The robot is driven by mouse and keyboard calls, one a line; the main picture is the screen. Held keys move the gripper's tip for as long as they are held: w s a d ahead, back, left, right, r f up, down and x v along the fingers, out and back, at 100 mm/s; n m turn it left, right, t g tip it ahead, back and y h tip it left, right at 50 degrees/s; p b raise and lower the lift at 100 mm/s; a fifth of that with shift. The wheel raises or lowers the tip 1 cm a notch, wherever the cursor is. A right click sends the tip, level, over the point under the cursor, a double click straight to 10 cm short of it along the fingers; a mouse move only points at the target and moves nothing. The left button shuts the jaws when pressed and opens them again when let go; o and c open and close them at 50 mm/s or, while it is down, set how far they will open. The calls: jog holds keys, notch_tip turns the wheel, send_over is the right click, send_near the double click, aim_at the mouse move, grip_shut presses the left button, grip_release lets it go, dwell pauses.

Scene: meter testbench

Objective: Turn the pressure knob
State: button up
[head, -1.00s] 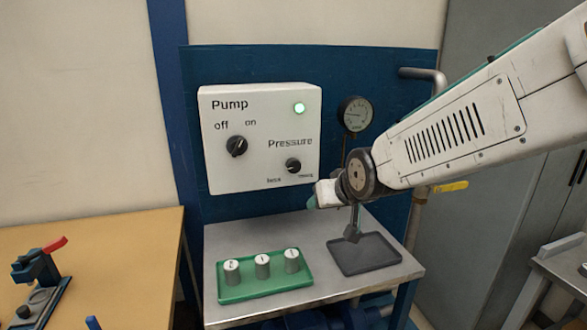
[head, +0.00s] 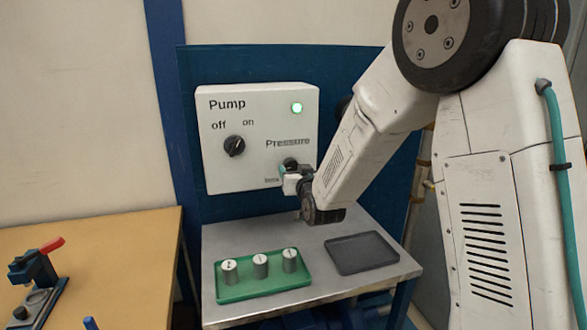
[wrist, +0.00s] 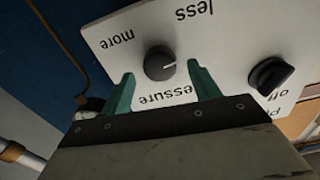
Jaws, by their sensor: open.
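The pressure knob (wrist: 159,63) is a round black knob with a white pointer line, on the white control box (head: 225,178) under the word "Pressure". In the head view the knob (head: 290,164) is partly hidden by my gripper (head: 286,177). In the wrist view my gripper (wrist: 162,92) is open, its two green fingers on either side of the knob and a little short of it. The knob shows between the fingertips, and I see no contact. Its pointer is toward the right finger in that view. The labels "less" and "more" show upside down beyond it.
The pump knob (head: 234,146) and a lit green lamp (head: 297,108) are on the same box. Below, a green tray (head: 225,293) with 3 weights (head: 260,266) and an empty dark tray (head: 362,254) sit on the metal bench (head: 325,285). A pipe runs behind my arm.

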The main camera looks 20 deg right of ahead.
aim_at(291, 166)
jog(key=shift+w, duration=1.25)
jog(key=c, duration=1)
